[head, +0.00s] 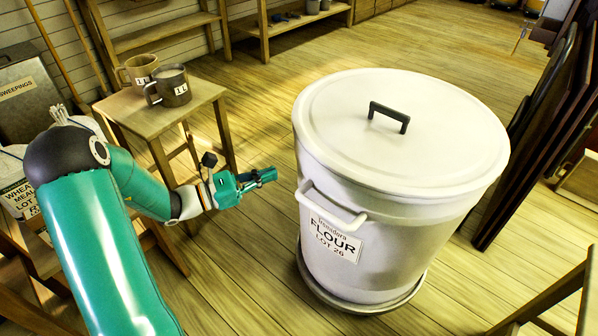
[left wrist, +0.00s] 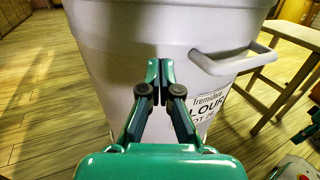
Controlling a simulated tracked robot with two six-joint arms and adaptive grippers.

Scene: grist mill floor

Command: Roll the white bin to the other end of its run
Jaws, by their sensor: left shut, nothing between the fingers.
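The white bin (head: 370,225) stands upright on the floor at the right of centre in the head view. It has a lid with a black handle (head: 389,116), a white side handle (head: 332,207) and a FLOUR LOT 26 label. It stands on a round base (head: 362,302).
A small wooden table (head: 205,92) with two mugs stands at the left. Dark panels (head: 530,140) lean at the right, near the bin. A wooden frame (head: 560,300) shows at the lower right. Plank floor (head: 400,40) behind the bin is clear.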

